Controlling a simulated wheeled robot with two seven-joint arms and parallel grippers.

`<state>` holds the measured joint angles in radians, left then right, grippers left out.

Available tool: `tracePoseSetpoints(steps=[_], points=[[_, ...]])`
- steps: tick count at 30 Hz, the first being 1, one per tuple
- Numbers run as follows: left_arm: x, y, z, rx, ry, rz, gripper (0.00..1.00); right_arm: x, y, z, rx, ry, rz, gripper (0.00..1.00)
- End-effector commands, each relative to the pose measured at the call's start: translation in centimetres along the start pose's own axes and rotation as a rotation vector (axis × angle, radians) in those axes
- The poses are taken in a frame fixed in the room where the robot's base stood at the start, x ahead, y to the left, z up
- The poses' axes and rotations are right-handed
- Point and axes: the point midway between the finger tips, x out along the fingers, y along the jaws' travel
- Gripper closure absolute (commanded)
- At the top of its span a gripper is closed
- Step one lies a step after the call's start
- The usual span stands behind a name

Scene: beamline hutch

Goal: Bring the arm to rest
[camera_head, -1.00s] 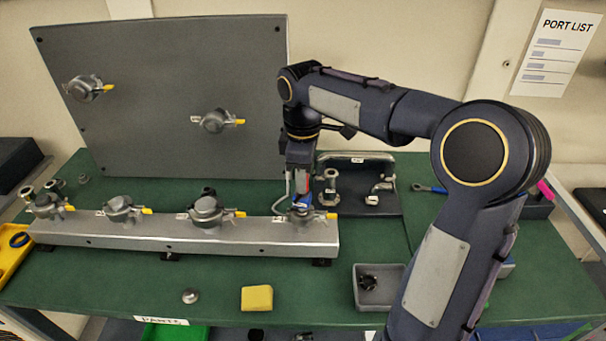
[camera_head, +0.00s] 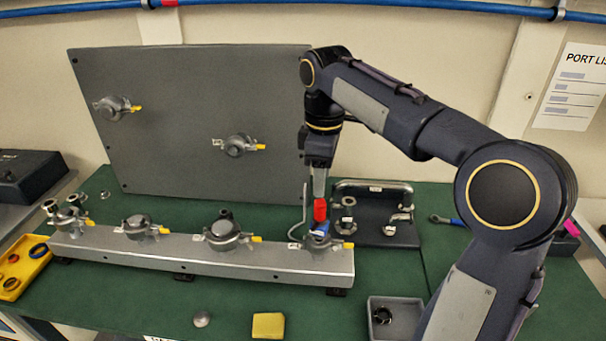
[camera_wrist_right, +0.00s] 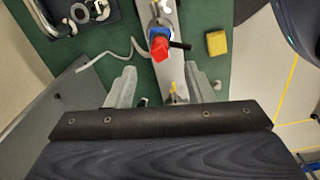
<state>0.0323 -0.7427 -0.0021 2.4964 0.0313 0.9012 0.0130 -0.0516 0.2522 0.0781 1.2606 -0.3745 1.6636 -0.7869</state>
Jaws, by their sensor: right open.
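My right arm comes in from the right in the head view. Its gripper (camera_head: 318,185) points down above the right end of the silver rail (camera_head: 200,262). In the right wrist view the two fingers of this gripper (camera_wrist_right: 164,88) stand wide apart with nothing between them. A red and blue part (camera_head: 320,212) sits at the rail's right end just below the gripper; it also shows beyond the fingertips in the right wrist view (camera_wrist_right: 159,48). My left gripper is not in view.
A grey upright panel (camera_head: 190,120) with two clamped ports stands behind the rail. A dark tray with metal pipe fittings (camera_head: 375,232) is right of the gripper. A yellow block (camera_head: 268,326) and a grey bin (camera_head: 395,306) lie in front. Green bench shows between them.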

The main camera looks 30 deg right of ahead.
Motion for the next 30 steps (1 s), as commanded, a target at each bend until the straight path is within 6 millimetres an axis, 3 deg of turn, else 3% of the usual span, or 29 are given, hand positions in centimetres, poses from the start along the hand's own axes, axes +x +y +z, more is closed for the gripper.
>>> tracePoseSetpoints(steps=[6, 10, 14, 22, 27, 30], points=[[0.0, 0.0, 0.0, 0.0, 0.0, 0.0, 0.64, -0.3, -0.2, 0.2, 0.008, 0.005, 0.001, 0.52], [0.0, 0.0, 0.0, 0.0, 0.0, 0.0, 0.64, -0.1, -2.1, 1.7, 0.085, 0.058, 0.012, 0.52], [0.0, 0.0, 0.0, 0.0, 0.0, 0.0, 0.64, 1.1, -6.3, 4.2, 0.261, 0.177, 0.016, 0.52], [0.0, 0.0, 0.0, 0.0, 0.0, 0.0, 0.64, 7.5, -16.8, 7.8, 0.735, 0.463, -0.061, 0.52], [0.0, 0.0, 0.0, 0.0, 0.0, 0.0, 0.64, 11.0, -20.7, 8.2, 0.936, 0.573, -0.119, 0.52], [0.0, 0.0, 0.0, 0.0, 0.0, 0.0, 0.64, 12.0, -21.6, 8.2, 0.991, 0.601, -0.138, 0.52]])
